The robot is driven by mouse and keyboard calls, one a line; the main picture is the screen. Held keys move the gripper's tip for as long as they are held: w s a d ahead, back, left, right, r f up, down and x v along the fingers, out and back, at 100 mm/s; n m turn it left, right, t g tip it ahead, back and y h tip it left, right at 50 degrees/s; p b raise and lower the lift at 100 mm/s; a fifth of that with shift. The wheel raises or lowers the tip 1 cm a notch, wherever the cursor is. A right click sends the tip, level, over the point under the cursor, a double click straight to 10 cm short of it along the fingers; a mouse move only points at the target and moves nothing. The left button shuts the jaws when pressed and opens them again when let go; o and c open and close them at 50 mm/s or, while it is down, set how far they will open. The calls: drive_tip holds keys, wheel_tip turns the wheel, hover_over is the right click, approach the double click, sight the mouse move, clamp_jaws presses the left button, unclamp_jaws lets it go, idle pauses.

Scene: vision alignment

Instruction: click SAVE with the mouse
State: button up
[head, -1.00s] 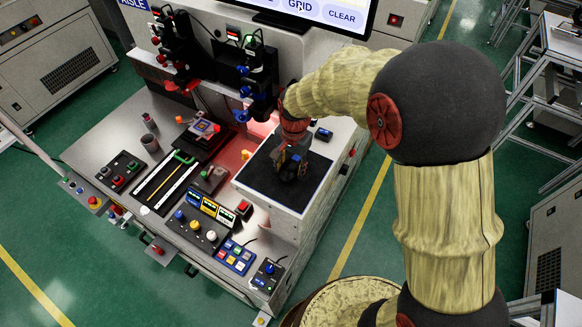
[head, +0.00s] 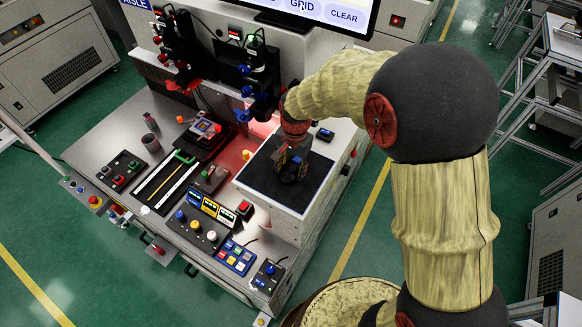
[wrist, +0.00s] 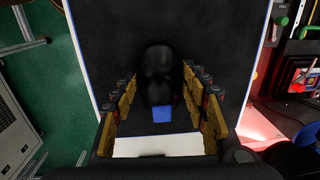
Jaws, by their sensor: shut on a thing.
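My gripper (head: 292,168) is down on the black mouse pad (head: 260,178), with its fingers on both sides of the black mouse (wrist: 160,72). The wrist view shows the mouse between the yellow-brown fingers (wrist: 162,108), with a small blue patch at its near end. In the head view the fingers mostly hide the mouse. The monitor (head: 345,17) at the top is cut off by the picture edge. Its GRID and CLEAR buttons show, with a small pointer on GRID. No SAVE button is in view.
Left of the pad, the bench (head: 95,140) holds button boxes, a blue keypad (head: 236,257) and a cup (head: 151,142). Camera stands (head: 258,78) rise behind the pad. A small dark box (head: 324,135) sits right of my gripper. Free pad surface lies around the mouse.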

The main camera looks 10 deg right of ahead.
drive_tip(key=shift+w+a, duration=0.1)
drive_tip(key=shift+w+a+p, duration=0.2)
drive_tip(key=shift+w+a, duration=0.4)
drive_tip(key=shift+a, duration=0.2)
drive_tip(key=shift+w+a+p, duration=0.15)
drive_tip(key=shift+w+a, duration=0.4)
drive_tip(key=shift+a, duration=0.25)
drive_tip(key=o, duration=1.3)
drive_tip(key=shift+o, duration=0.4)
wheel_tip(320, 180, up, 12)
drive_tip(key=shift+s+d, duration=0.2)
drive_tip(key=shift+d, duration=0.15)
